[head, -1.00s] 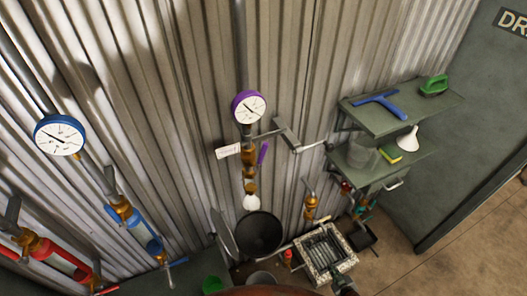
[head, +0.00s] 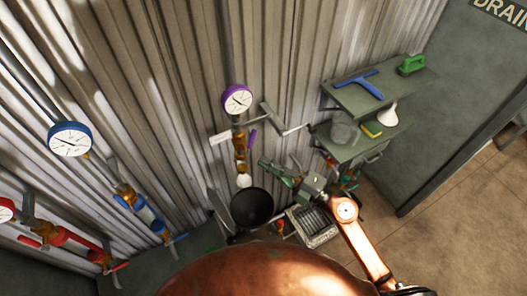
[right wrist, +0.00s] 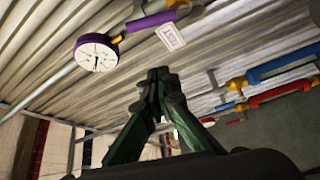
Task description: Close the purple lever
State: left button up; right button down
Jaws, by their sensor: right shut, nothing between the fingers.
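I cannot tell whether that bar is the lever. My left gripper is not in view.
A grey crank-shaped bracket (head: 279,122) juts from the wall right of the valve. A black bowl (head: 251,207) lies below. Shelves (head: 335,97) with tools stand at right. Blue (head: 130,197) and red (head: 65,236) pipe lines run at left.

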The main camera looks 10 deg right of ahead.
aim_at(250, 146)
jog(key=w+a, duration=0.1)
jog(key=w, duration=0.1)
jog(key=w+a+p, duration=0.1)
jog(key=w+a, duration=0.1)
jog(key=w, duration=0.1)
jog(key=w+a+p, duration=0.1)
jog(key=w, duration=0.1)
jog(key=shift+w+a+r, duration=0.15)
jog(key=shift+a, duration=0.1)
jog(key=shift+w+d, duration=0.25)
jog(key=shift+d, duration=0.15)
